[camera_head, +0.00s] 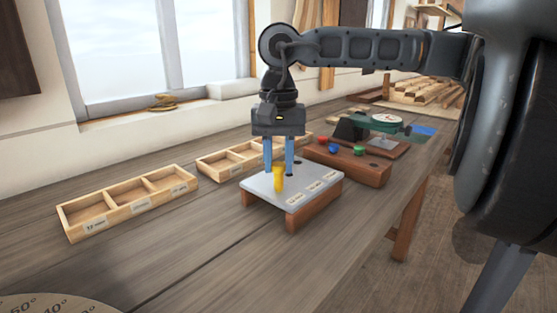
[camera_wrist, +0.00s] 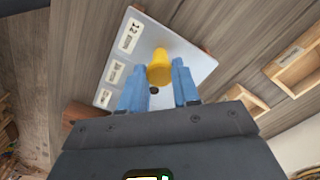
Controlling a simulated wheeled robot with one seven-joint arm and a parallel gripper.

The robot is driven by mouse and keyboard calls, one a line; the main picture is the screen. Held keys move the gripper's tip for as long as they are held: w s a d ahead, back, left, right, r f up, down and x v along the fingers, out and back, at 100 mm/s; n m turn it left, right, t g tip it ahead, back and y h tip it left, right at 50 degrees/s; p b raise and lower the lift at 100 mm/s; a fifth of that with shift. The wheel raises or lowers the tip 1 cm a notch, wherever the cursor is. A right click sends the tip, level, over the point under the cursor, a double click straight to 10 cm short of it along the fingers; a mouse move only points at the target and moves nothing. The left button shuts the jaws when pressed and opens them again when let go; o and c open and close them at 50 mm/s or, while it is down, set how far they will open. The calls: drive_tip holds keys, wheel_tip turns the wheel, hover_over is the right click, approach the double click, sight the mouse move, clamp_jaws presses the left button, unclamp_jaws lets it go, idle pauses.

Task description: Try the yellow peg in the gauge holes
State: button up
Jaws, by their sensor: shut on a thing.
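The yellow peg (camera_head: 279,180) is upright between the blue fingers of my gripper (camera_head: 279,167), over the gauge plate. My gripper is shut on it; in the wrist view the peg (camera_wrist: 160,67) shows between the fingertips (camera_wrist: 160,82). The gauge (camera_head: 257,184) is a pale grey plate on a wooden base, with several small labels along one edge. I cannot tell whether the peg's lower end is in a hole or just above the plate.
A wooden block (camera_head: 350,170) with red, blue and green pegs stands close behind right of the gauge. Two divided wooden trays (camera_head: 130,205) (camera_head: 225,160) lie to the left.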

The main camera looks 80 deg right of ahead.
drive_tip(key=shift+f, duration=0.1)
idle(0.4)
idle(0.3)
drive_tip(key=shift+r, duration=1.6)
